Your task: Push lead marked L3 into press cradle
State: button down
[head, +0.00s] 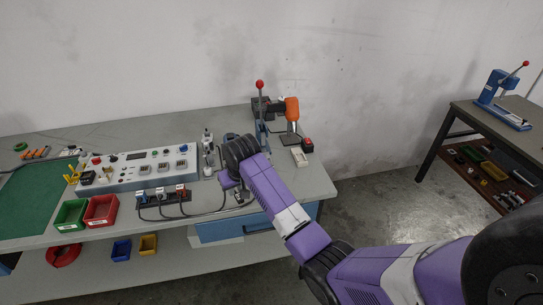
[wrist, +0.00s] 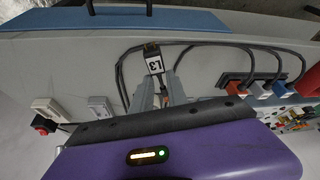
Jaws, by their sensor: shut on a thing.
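The lead marked L3 (wrist: 155,66) shows in the wrist view as a black plug with a white L3 label and a dark cable. My gripper (wrist: 157,90) is shut on it, with grey fingers on either side below the label. In the head view my wrist is over the right part of the bench, and the fingertips and lead are mostly hidden behind it. A blue lever press (head: 262,132) with a red knob stands just behind my wrist. Its cradle is hidden by my arm, so I cannot tell the lead's position relative to it.
Several plugged leads sit in a black strip (head: 163,203) at the front of the bench, their cables running right. A control panel (head: 140,167), green bin (head: 70,215) and red bin (head: 101,211) are to the left. An orange-headed tool (head: 292,110) stands behind right.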

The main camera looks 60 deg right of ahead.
jog(key=s+d+r+m+h+p, duration=0.1)
jog(key=s+d+m, duration=0.1)
jog(key=d, duration=0.6)
jog(key=s+d+r+m, duration=0.1)
jog(key=s+d+r, duration=0.15)
jog(key=d, duration=0.55)
jog(key=shift+g, duration=0.3)
jog(key=f+b, duration=0.1)
jog(key=f, duration=0.1)
jog(key=f+b, duration=0.4)
jog(key=shift+s+d+f, duration=0.1)
jog(key=shift+s+d, duration=0.05)
jog(key=shift+s, duration=0.15)
jog(key=shift+w+d+r+b, duration=0.2)
jog(key=shift+w+d+b, duration=0.1)
jog(key=shift+w+d, duration=0.1)
jog(key=w+d+b, duration=0.2)
jog(key=d+b, duration=0.1)
jog(key=b, duration=0.1)
jog(key=w+d+b, duration=0.3)
jog(key=b, duration=0.1)
jog(key=shift+w+d, duration=0.1)
jog(key=shift+w+d+r+b, duration=0.1)
jog(key=shift+w+d+b, duration=0.2)
jog(key=shift+b, duration=0.2)
jog(key=shift+r+p, duration=0.1)
jog(key=shift+p, duration=0.2)
jog(key=shift+s+a+p, duration=0.1)
jog(key=shift+p, duration=0.45)
jog(key=shift+f, duration=0.4)
